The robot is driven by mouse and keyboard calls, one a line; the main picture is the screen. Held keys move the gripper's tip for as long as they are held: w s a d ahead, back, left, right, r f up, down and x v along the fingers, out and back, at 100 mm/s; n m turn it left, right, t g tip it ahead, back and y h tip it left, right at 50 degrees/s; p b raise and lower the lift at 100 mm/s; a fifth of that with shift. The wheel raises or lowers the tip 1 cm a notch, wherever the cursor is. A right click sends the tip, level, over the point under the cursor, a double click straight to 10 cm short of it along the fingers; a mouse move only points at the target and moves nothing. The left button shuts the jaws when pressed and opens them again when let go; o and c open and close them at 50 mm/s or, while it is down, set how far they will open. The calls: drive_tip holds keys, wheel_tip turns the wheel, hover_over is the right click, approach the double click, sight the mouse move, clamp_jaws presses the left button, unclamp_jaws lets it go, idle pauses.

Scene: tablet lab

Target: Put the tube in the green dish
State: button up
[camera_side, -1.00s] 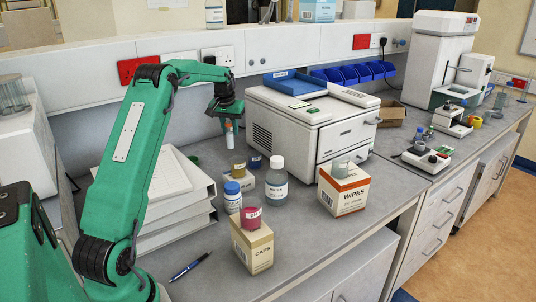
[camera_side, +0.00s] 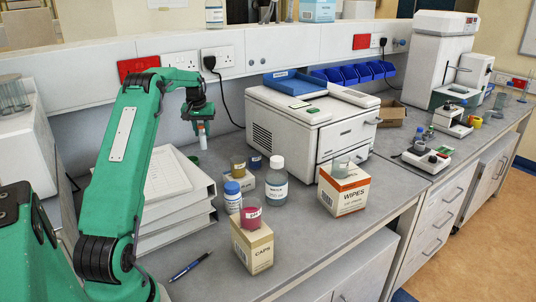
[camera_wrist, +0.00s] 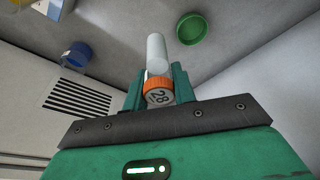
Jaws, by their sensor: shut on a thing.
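The tube hangs below my gripper (camera_side: 200,122), pale-bodied with an orange cap, in the side view (camera_side: 203,140). In the wrist view the gripper (camera_wrist: 158,80) is shut on the orange cap, marked 28, with the tube's white body (camera_wrist: 157,50) pointing away from the jaws. The green dish (camera_side: 193,160) lies on the bench behind the stack of binders, partly hidden by it. In the wrist view the empty-looking dish (camera_wrist: 191,28) lies to the right of the tube's far end, apart from it.
White binders (camera_side: 175,195) are stacked in front of the dish. A white machine (camera_side: 310,130) stands to the right. Several bottles and jars, including a white-capped bottle (camera_side: 277,185), stand between. A caps box (camera_side: 252,245) and wipes box (camera_side: 344,192) are nearer the front.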

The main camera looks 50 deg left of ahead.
drive_tip(key=shift+s+a+f, duration=0.55)
drive_tip(key=shift+a+f, duration=0.6)
drive_tip(key=shift+f, duration=0.25)
drive_tip(key=shift+s+a+f, duration=0.5)
drive_tip(key=shift+a+f, duration=0.6)
drive_tip(key=shift+f, duration=0.35)
drive_tip(key=shift+s+a+f, duration=0.55)
drive_tip(key=shift+a+f, duration=0.6)
drive_tip(key=shift+f, duration=0.25)
drive_tip(key=shift+f, duration=0.15)
drive_tip(key=o, duration=1)
drive_tip(key=v, duration=1.2)
drive_tip(key=shift+w+d, duration=0.1)
